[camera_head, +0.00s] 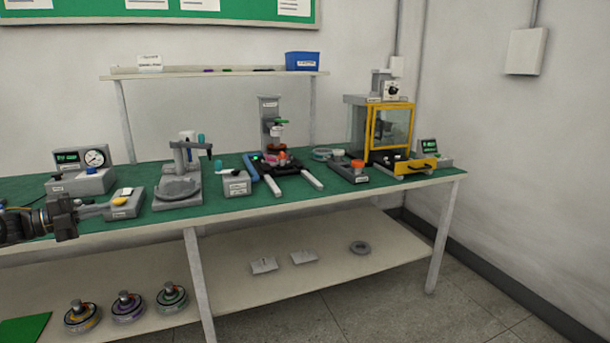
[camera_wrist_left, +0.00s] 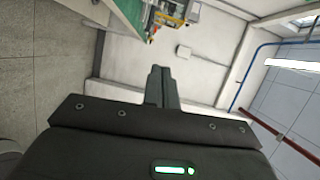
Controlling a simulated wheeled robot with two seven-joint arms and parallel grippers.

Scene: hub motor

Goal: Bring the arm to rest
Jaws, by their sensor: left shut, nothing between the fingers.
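My left gripper (camera_head: 94,209) comes in from the left edge in the head view, in front of the bench near its left part. Its shut fingers point right, toward a grey box with a yellow top (camera_head: 125,203); I cannot tell whether they touch it. In the left wrist view the two fingers (camera_wrist_left: 161,86) are together with nothing between them, and the bench lies beyond at the upper left. My right gripper is not in view.
The green-topped bench (camera_head: 335,205) carries a gauge box (camera_head: 80,170), a grey stand (camera_head: 178,185), a press (camera_head: 270,125) and a yellow-framed cabinet (camera_head: 390,130). Floor at right is clear.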

